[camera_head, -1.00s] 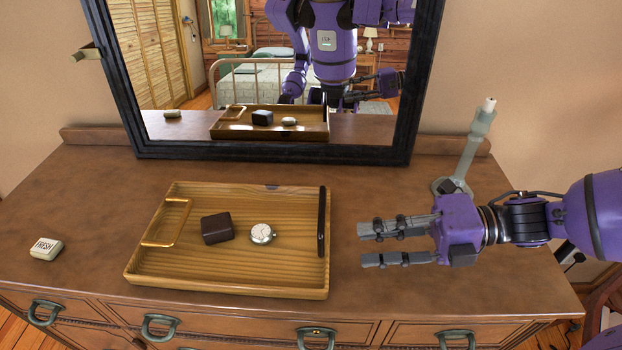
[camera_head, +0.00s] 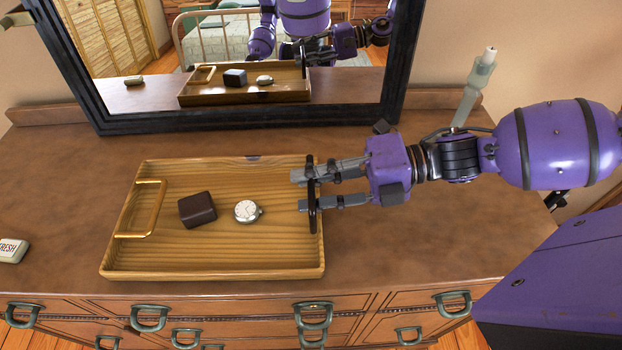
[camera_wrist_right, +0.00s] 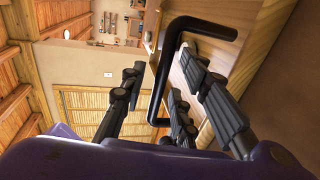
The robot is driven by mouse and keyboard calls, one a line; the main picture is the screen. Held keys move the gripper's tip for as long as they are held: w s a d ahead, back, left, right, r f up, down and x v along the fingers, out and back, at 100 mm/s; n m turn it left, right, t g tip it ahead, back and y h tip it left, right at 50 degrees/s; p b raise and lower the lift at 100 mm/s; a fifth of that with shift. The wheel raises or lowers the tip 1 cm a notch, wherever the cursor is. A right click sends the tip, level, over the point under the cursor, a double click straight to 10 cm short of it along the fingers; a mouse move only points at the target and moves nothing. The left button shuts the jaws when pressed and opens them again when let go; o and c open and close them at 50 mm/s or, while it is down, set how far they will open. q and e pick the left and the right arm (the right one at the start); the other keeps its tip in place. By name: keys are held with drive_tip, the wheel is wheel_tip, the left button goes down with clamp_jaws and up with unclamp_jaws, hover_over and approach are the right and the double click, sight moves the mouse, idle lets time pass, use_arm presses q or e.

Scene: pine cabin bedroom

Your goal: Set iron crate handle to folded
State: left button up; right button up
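A shallow wooden tray-like crate (camera_head: 215,268) sits on the dresser top. Its dark iron handle (camera_head: 312,222) is at the right end and stands up from the rim; it shows as a black U-shaped bar in the right wrist view (camera_wrist_right: 158,88). My right gripper (camera_head: 298,191) is open at this handle, its fingers spread along the bar and reaching over the crate's right end. I cannot tell whether the fingers touch the bar. A brass handle (camera_head: 158,210) lies at the crate's left end. My left gripper does not show directly.
A dark brown box (camera_head: 197,210) and a pocket watch (camera_head: 247,211) lie in the crate. A black-framed mirror (camera_head: 240,115) stands behind. A white FRESH block (camera_head: 12,250) is at far left, a pale candlestick (camera_head: 472,90) at back right. The dresser top (camera_head: 380,245) right of the crate is clear.

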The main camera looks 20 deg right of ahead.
drive_tip(key=shift+c, duration=0.4)
clamp_jaws()
